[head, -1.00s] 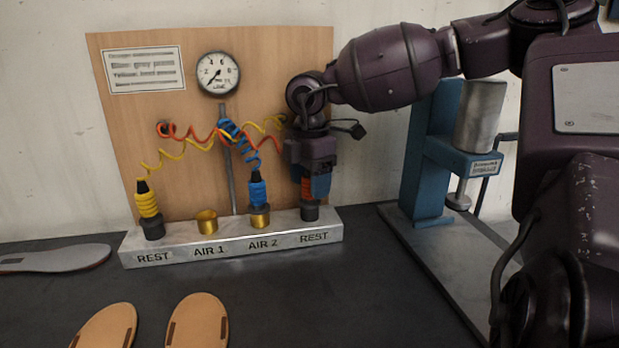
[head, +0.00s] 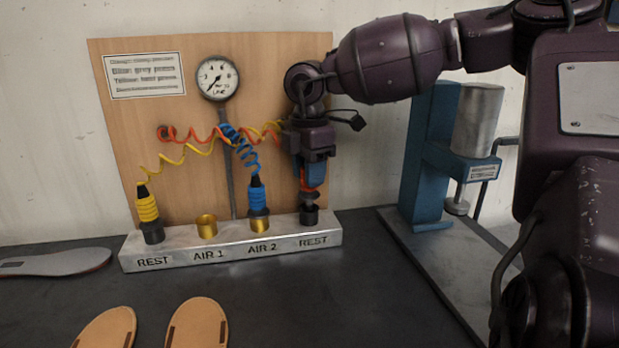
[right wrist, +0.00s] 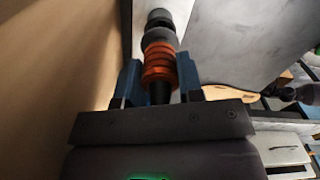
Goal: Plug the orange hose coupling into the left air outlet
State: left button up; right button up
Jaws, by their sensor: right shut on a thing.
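My right gripper (head: 312,186) is shut on the orange hose coupling (head: 304,180), above the right REST socket (head: 310,217). The coupling is roughly upright, partly hidden by the fingers. Its dark lower end is just above the socket or barely at its mouth; I cannot tell which. In the right wrist view the orange ribbed coupling (right wrist: 159,66) sits between the blue fingers. The left air outlet, AIR 1 (head: 207,228), is an open brass cup, empty. My left gripper is not in view.
The blue coupling (head: 257,196) stands in AIR 2 (head: 260,226), between AIR 1 and my gripper. The yellow coupling (head: 147,208) stands in the left REST socket. Coiled hoses (head: 196,137) cross the board below the gauge (head: 217,78). A blue press (head: 425,160) stands at right.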

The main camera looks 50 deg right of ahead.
jog(key=shift+r, duration=5.2)
